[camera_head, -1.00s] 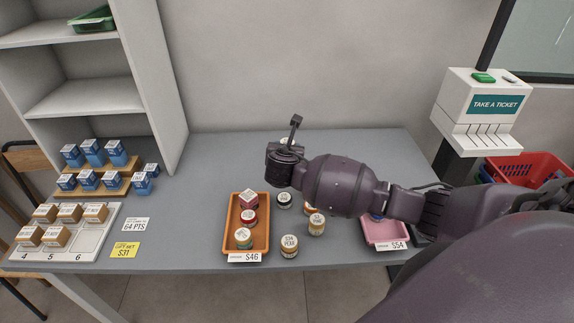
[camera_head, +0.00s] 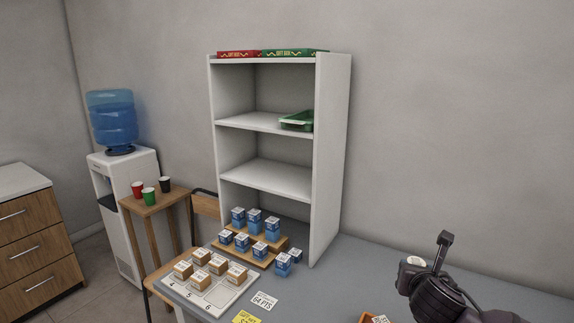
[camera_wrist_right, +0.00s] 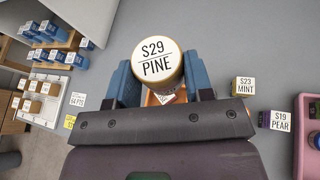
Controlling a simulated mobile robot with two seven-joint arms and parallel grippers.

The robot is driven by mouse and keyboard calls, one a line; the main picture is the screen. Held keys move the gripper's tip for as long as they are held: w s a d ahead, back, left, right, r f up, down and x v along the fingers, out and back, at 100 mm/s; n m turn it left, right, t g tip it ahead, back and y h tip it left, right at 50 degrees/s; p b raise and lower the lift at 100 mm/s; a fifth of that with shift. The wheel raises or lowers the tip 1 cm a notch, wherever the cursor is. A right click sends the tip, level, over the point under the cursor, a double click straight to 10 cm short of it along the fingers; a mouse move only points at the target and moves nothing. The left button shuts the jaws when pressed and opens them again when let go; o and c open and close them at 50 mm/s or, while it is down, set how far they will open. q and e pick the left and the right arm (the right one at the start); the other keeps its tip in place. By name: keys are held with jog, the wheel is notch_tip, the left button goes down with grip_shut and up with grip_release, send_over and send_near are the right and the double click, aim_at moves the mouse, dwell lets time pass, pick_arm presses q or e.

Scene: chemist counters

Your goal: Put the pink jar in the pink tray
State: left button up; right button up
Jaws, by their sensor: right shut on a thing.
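My right gripper (camera_wrist_right: 163,85) is shut on a round jar (camera_wrist_right: 157,62) with a white lid labelled "S29 PINE" and a tan rim. In the head view the held jar (camera_head: 414,261) shows its pale top beside my right wrist (camera_head: 437,290), above the counter. The tray is out of the head view. No pink jar can be made out. My left gripper is in neither view.
An orange tray (camera_head: 367,318) shows at the head view's bottom edge. Boxes labelled "S23 MINT" (camera_wrist_right: 243,87) and "S19 PEAR" (camera_wrist_right: 275,121) lie between the held jar and the pink tray. A white shelf unit (camera_head: 330,150), blue boxes (camera_head: 254,224) and tan boxes (camera_head: 218,264) stand left.

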jog(key=s+a+f+n+y, duration=0.2)
jog(key=s+a+n+y, duration=0.1)
jog(key=s+a, duration=0.5)
jog(key=s, duration=0.3)
jog(key=shift+s+f+y, duration=0.15)
jog(key=shift+y, duration=0.15)
